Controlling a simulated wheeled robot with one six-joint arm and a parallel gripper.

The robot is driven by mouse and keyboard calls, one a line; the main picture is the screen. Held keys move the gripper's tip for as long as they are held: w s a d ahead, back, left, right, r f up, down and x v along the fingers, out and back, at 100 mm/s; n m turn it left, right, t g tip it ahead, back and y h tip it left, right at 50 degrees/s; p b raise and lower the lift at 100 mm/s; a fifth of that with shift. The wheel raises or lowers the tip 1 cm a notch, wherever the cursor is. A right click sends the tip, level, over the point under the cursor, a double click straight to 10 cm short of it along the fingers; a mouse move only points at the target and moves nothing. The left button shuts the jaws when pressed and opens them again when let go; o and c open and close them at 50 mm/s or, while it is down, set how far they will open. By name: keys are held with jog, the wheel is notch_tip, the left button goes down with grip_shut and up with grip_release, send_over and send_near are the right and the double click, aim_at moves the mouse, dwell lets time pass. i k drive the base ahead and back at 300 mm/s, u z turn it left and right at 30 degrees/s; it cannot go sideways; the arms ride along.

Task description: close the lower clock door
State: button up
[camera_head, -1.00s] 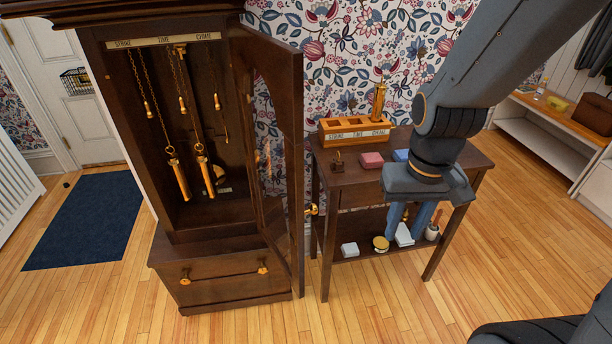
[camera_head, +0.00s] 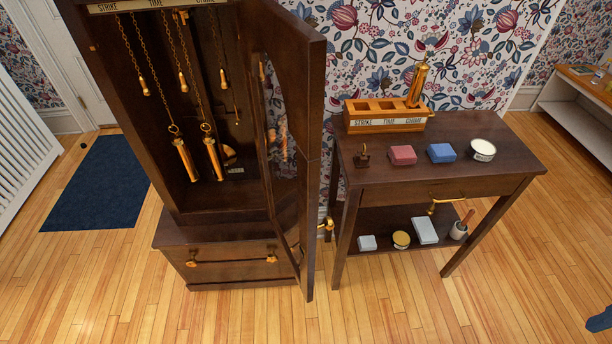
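The lower clock door (camera_head: 312,165) is dark brown wood with a glass pane. It stands wide open, swung out on the right side of the clock case (camera_head: 139,120), its edge facing me. A brass knob (camera_head: 327,224) sticks out on its right side, close to the side table. Inside the case hang chains and two brass weights (camera_head: 185,160), with a pendulum bob (camera_head: 229,155) behind. My gripper's fingertips are not clearly seen; only a small blue piece, perhaps part of my gripper, shows at the lower right edge.
A dark side table (camera_head: 460,145) stands right of the door. It holds a labelled wooden rack (camera_head: 385,117) with one brass weight, a padlock, red and blue blocks and a white tin (camera_head: 482,150). Several items lie on its lower shelf. The wooden floor in front is clear.

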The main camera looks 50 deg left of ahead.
aim_at(297, 52)
jog(key=i, duration=1.05)
jog(key=u, duration=2.6)
jog(key=k, duration=0.8)
jog(key=u, duration=1)
jog(key=i, duration=0.45)
jog(key=z, duration=0.1)
